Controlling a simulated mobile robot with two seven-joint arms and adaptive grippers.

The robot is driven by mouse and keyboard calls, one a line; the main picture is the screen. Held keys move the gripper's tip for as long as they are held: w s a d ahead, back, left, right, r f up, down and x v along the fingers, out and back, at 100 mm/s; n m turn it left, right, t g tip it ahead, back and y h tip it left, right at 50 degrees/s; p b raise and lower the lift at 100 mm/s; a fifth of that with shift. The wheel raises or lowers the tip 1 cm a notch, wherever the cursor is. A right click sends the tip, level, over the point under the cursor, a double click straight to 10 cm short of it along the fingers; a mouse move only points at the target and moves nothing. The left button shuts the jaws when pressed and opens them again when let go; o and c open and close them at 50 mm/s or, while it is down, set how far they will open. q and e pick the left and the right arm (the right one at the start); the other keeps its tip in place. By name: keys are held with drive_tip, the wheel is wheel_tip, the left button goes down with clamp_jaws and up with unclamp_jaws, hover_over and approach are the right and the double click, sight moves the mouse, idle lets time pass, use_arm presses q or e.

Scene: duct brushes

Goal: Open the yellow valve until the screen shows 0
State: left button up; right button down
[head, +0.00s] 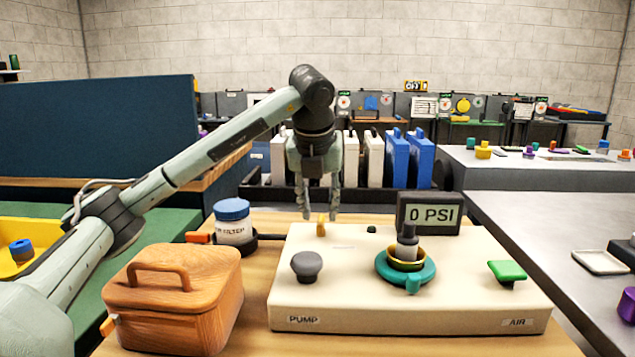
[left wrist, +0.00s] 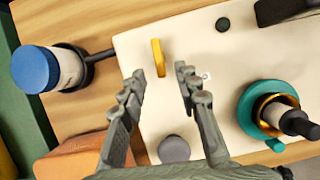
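The yellow valve (head: 321,225) is a small upright handle at the back left of the cream pump box (head: 345,297). In the left wrist view the yellow valve (left wrist: 158,58) lies just beyond the fingertips, roughly in line with the gap between them. The screen (head: 432,213) at the back of the box reads "0 PSI". My left gripper (head: 320,212) points down above the valve with its fingers apart; it also shows open and empty in the left wrist view (left wrist: 157,78). My right gripper is not in view.
The box also carries a grey pump knob (head: 306,265), a teal ring with a dark fitting (head: 407,268) and a green air handle (head: 507,271). A blue-lidded filter jar (head: 233,222) and a wooden lidded box (head: 172,300) stand to the left. A metal table is at the right.

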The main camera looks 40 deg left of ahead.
use_arm(q)
drive_tip(key=v, duration=0.9)
drive_tip(key=shift+d+f, duration=0.1)
